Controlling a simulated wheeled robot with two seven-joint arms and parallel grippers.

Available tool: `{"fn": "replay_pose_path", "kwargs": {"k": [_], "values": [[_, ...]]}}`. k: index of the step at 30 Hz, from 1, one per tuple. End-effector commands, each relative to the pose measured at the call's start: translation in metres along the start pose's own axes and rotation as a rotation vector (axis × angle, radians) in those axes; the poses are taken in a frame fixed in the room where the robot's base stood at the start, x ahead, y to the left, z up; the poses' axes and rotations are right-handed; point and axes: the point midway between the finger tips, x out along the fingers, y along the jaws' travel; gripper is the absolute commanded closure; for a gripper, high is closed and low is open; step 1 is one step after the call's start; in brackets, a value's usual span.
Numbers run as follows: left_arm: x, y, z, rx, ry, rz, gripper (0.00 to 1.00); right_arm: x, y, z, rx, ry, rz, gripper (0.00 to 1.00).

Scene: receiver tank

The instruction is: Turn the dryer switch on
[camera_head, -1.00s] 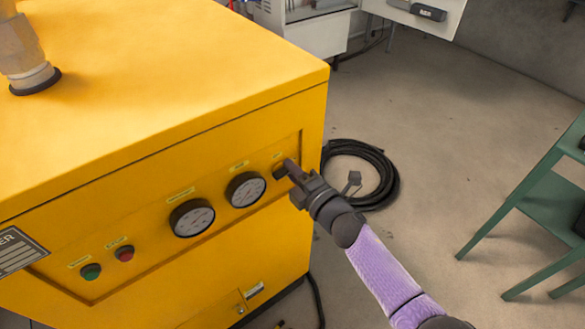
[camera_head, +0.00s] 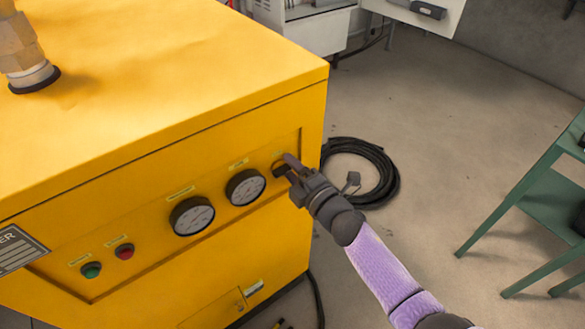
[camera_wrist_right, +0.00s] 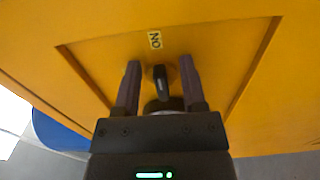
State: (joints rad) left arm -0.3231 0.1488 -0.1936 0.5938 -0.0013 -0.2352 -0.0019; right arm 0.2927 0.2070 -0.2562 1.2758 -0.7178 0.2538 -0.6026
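The dryer is a large yellow cabinet (camera_head: 180,85) on the left in the head view. Its dark rotary switch (camera_wrist_right: 161,83) shows in the right wrist view, near an "ON" label (camera_wrist_right: 154,40). My right gripper (camera_head: 286,164) is at the right end of the dryer's recessed panel and partly hides the switch in the head view. In the wrist view my right gripper (camera_wrist_right: 160,85) is open, with one finger on each side of the switch knob and visible gaps between. My left gripper is not in view.
Two round gauges (camera_head: 192,216) and green and red buttons (camera_head: 91,270) sit left of the switch on the panel. A coiled black hose (camera_head: 385,170) lies on the floor behind my arm. A green metal stand (camera_head: 545,205) is at right.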

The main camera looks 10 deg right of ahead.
Motion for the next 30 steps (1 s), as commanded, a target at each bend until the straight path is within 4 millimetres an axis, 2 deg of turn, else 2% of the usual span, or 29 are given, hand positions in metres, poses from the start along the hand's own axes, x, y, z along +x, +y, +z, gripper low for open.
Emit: {"fn": "replay_pose_path", "kwargs": {"k": [5,8,15,19,23,30], "values": [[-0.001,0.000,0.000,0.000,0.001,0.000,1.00,-0.002,0.001,0.000,0.000,0.000,0.000,0.47],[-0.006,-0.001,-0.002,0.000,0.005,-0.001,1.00,-0.013,0.002,0.000,0.000,0.000,-0.001,0.47],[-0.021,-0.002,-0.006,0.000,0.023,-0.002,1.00,-0.068,0.002,0.000,0.000,0.000,-0.003,0.47],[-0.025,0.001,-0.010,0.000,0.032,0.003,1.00,-0.090,0.001,0.000,0.001,0.000,-0.001,0.47],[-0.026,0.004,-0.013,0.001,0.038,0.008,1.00,-0.099,0.001,0.000,-0.001,0.000,0.000,0.47],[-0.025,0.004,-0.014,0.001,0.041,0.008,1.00,-0.099,0.000,0.000,-0.001,0.000,0.000,0.47]]}}
